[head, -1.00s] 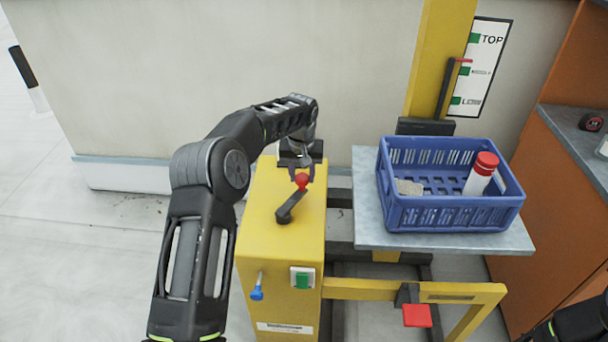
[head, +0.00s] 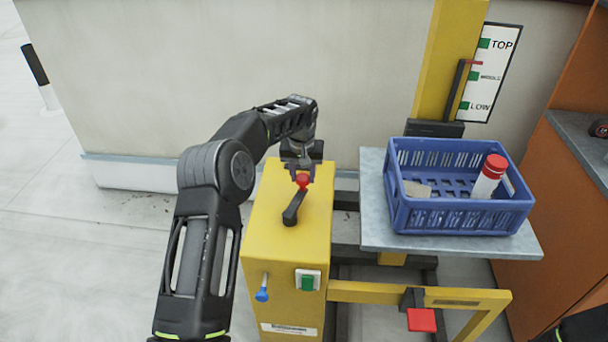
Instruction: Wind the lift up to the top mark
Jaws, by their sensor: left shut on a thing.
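The yellow lift box (head: 262,238) stands in the middle with a black crank (head: 292,210) on top. My left gripper (head: 302,174) is shut on the crank's red knob (head: 303,183), which points away from me, slightly right of the hub. The lift's grey platform (head: 450,247) carries a blue crate (head: 460,218) at the right. My right gripper is not in view; only a bit of that arm shows at the lower right.
The crate holds a white bottle with a red cap (head: 490,177) and a small pale block (head: 417,189). The box front has a green switch (head: 308,281) and a blue-tipped lever (head: 262,294). A red pedal (head: 421,320) is low right. An orange cabinet (head: 558,190) bounds the right.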

